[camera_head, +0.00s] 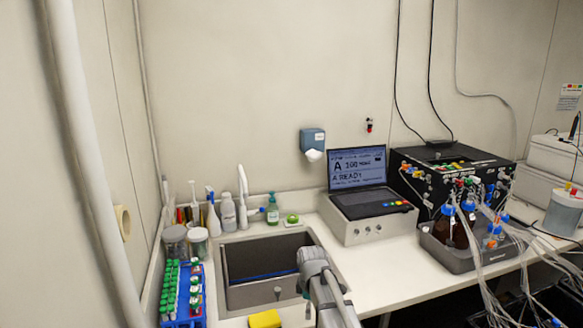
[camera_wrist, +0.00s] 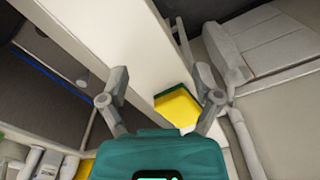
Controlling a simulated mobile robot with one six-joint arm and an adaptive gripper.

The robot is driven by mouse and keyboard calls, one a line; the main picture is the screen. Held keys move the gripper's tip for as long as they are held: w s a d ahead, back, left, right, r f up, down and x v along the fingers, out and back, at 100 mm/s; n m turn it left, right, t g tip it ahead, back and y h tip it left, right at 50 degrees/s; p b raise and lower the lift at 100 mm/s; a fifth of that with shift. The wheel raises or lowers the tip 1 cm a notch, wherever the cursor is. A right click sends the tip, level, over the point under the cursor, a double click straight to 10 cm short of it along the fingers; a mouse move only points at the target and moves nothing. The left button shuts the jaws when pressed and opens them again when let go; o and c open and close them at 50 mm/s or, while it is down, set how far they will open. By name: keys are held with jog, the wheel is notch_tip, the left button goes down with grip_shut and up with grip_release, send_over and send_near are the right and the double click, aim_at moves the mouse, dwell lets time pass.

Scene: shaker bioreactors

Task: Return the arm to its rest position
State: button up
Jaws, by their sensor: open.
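My arm (camera_head: 322,280) reaches up from the bottom of the head view, in front of the sink's right side. My gripper (camera_wrist: 163,92) shows in the wrist view with its two fingers spread apart and nothing between them that it holds. A yellow sponge with a dark green side (camera_wrist: 178,107) lies on the pale counter beyond the fingers, near the right finger. I cannot tell the exact gap between them. The sponge also shows in the head view (camera_head: 265,319), left of my arm. The fingertips are not clear in the head view.
The sink (camera_head: 232,296) lies left of my arm. A blue tube rack (camera_head: 197,312) stands further left. A laptop-like unit (camera_head: 372,222) and a black box with bottles (camera_head: 462,231) stand to the right, with loose tubing. The counter right of my arm (camera_head: 400,278) is clear.

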jog(key=s+d+f+m+b, duration=0.3)
jog(key=s+d+m, duration=0.2)
jog(key=s+m, duration=0.2)
jog(key=s+d+f+m+b, duration=0.3)
jog(key=s+d+m, duration=0.3)
jog(key=s+m, duration=0.2)
jog(key=shift+s+d+f+m, duration=0.2)
jog(key=shift+s+f+m, duration=0.1)
jog(key=shift+s, duration=0.25)
dwell(1.0)
